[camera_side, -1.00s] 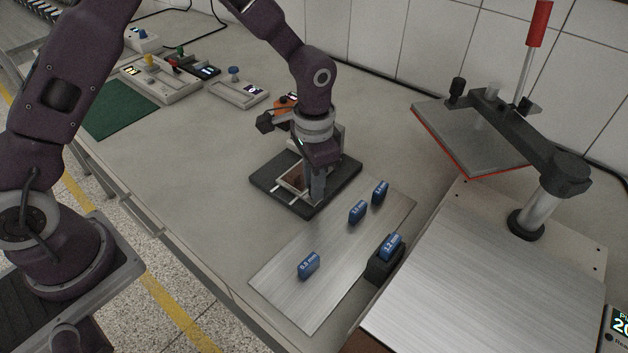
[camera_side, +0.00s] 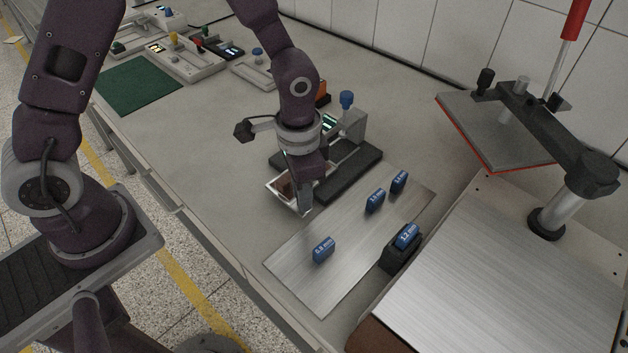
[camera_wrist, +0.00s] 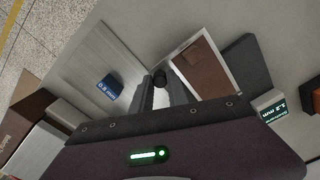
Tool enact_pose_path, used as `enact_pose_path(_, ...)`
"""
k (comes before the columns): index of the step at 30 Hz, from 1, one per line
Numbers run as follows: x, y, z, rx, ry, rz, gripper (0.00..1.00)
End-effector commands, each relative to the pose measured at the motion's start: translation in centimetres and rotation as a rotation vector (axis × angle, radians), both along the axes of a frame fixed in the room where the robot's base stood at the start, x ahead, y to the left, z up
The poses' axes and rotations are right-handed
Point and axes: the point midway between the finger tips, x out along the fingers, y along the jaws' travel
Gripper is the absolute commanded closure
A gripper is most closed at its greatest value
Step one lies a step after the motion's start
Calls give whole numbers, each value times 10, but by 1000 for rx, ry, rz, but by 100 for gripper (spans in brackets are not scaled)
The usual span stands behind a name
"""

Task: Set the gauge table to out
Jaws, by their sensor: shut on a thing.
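The gauge (camera_side: 349,128) stands on a black base (camera_side: 352,170), with a blue knob on top. Its table, a pale-framed slide with a brown pad (camera_side: 284,190), sticks out from the base on the front-left side. It also shows in the wrist view as a brown pad (camera_wrist: 203,70) in a white frame beside the black base (camera_wrist: 252,62). My gripper (camera_side: 304,208) is at the table's outer end. In the wrist view my gripper (camera_wrist: 161,88) is shut on a small dark knob (camera_wrist: 159,78) there. The fingers hide part of the frame.
Blue gauge blocks stand on a metal plate (camera_side: 350,240) at right, one marked 0.8 mm (camera_side: 322,249); the 1.2 mm block (camera_side: 407,237) sits in a black holder. A press (camera_side: 530,130) stands farther right. A green mat (camera_side: 139,85) and other devices lie at back left.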

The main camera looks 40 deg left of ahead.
Motion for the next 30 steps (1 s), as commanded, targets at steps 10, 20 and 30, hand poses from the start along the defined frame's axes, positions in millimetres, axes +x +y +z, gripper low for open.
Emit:
enact_pose_path(10,-6,-1,0,4,16,-6,63)
enact_pose_path(20,-4,0,1,3,10,-3,58)
enact_pose_path(30,-3,0,62,2,8,-2,58)
